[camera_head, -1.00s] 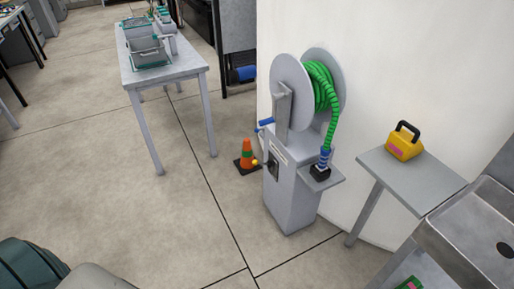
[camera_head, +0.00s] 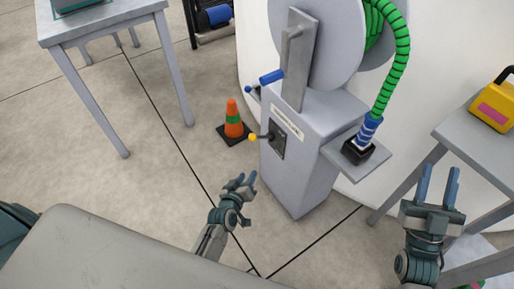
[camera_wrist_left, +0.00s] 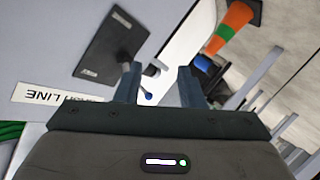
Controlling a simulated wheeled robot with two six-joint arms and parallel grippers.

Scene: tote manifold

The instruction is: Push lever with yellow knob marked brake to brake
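A lever with a yellow knob (camera_head: 253,138) sticks out leftward from a black plate (camera_head: 279,141) on the grey pedestal (camera_head: 310,170) of the hose reel. The black plate also shows in the left wrist view (camera_wrist_left: 108,45), but the yellow knob cannot be made out there. My left gripper (camera_head: 246,178) is open and empty, in front of and below the knob in the head view, apart from it. Its two fingers also show spread in the left wrist view (camera_wrist_left: 160,82). My right gripper (camera_head: 438,171) is open and empty at the right. The brake marking is not readable.
An orange cone (camera_head: 233,122) stands on the floor left of the pedestal. A blue crank handle (camera_head: 271,77) is above the lever. A side shelf (camera_head: 372,168) bears the green hose's (camera_head: 398,60) end. A table (camera_head: 105,22) is at left.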

